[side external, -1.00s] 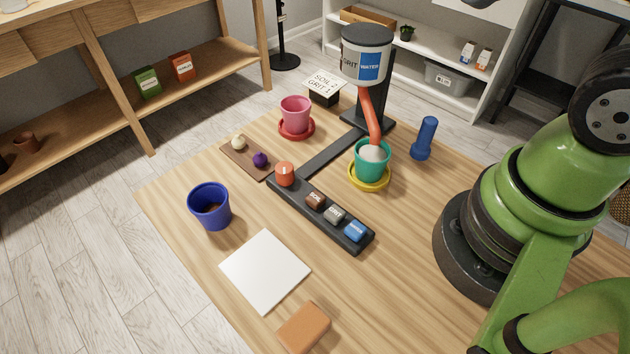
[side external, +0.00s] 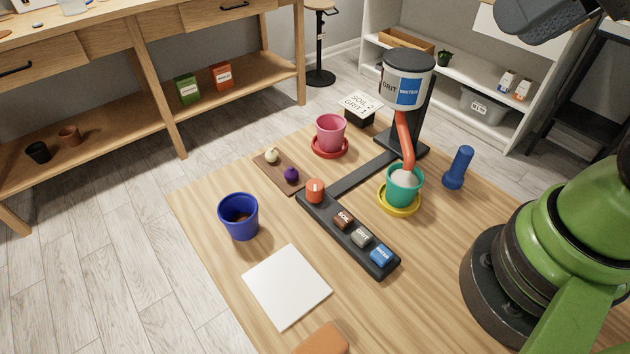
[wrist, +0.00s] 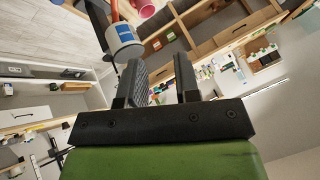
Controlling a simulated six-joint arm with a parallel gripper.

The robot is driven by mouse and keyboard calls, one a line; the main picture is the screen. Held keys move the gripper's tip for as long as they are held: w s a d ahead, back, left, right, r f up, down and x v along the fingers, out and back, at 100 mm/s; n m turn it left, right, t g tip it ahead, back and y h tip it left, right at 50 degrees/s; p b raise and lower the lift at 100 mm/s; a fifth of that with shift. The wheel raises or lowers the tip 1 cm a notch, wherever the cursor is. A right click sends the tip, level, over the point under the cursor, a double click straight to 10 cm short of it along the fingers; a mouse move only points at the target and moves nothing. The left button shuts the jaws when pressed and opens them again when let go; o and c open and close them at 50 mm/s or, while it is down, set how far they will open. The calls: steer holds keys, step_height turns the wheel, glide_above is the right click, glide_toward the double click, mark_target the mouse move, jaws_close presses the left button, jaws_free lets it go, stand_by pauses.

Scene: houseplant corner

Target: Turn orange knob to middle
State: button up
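The orange knob (side external: 315,190) sits at the far left end of the black control bar (side external: 377,269) in the side external view. It has a small pale mark on top; its exact setting is too small to read. Along the bar are a brown SOIL button (side external: 343,220), a grey GRIT button (side external: 361,237) and a blue WATER button (side external: 381,256). My gripper (side external: 540,18) is partly in view at the top right, high above the table and far from the knob. In the wrist view my gripper (wrist: 161,82) has its two fingers apart with nothing between them.
A dispenser (side external: 407,80) has a red chute over a teal pot (side external: 404,188) holding pale material, on a yellow saucer (side external: 397,210). Also on the table are a pink pot (side external: 330,132), blue pot (side external: 239,219), blue cylinder-like object (side external: 459,167), white square (side external: 287,287) and orange block (side external: 321,341).

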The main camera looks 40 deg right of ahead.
steer(key=o, duration=0.5)
steer(key=w+n, duration=0.1)
steer(key=w+n+g, duration=0.1)
steer(key=w+n, duration=0.1)
steer(key=w+a+f+n+g, duration=0.1)
steer(key=w+n, duration=0.1)
steer(key=shift+w+a, duration=0.1)
steer(key=shift+w, duration=0.05)
steer(key=shift+c, duration=0.2)
steer(key=n+g+h, duration=0.2)
steer(key=n+g, duration=0.3)
steer(key=n, duration=1.2)
glide_above(315, 184)
step_height(315, 184, down, 18)
steer(key=shift+f+n, duration=0.4)
steer(key=shift+f, duration=0.15)
step_height(315, 184, down, 9)
steer(key=shift+f, duration=0.1)
steer(key=c, duration=0.9)
